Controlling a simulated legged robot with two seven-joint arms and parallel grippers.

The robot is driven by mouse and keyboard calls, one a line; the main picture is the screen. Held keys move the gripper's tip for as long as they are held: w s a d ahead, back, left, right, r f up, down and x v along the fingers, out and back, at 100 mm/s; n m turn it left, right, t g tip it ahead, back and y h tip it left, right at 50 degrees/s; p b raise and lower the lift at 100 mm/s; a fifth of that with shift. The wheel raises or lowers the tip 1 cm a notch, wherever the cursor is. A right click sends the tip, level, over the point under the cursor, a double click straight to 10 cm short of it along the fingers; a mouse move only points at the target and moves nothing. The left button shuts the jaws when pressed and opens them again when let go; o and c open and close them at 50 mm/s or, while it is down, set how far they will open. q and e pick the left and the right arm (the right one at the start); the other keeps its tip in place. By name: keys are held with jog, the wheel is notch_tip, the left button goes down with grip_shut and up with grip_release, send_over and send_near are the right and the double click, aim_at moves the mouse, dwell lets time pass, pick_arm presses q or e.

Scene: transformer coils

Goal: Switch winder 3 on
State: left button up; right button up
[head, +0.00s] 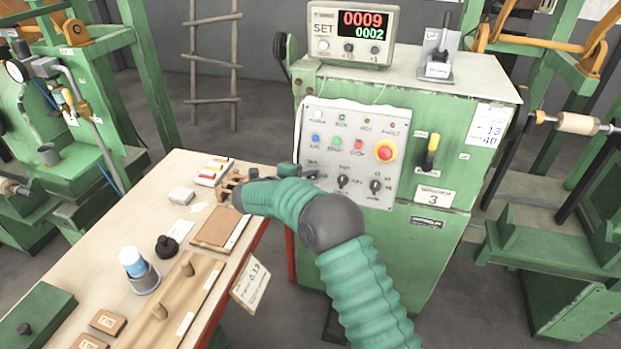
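Winder 3 is the green cabinet (440,240) with a plate marked 3 (433,196). Its grey control panel (330,150) has coloured buttons, a red emergency button (385,150) on yellow, and black rotary knobs (376,186). A yellow-topped lever (432,146) sits upright right of the panel. The counter (350,34) on top is lit, showing 0009 in red and 0002 in green. My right arm crosses in front of the cabinet. My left gripper is out of view.
A small lever device (438,60) stands on the cabinet. Green machines stand on both sides.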

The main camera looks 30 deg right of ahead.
jog(key=shift+a+f, duration=0.1)
jog(key=shift+f, duration=0.4)
jog(key=shift+a, duration=0.1)
jog(key=v, duration=1.6)
jog(key=shift+s+a+r, duration=0.15)
jog(key=shift+a+r, duration=0.1)
jog(key=shift+r, duration=0.15)
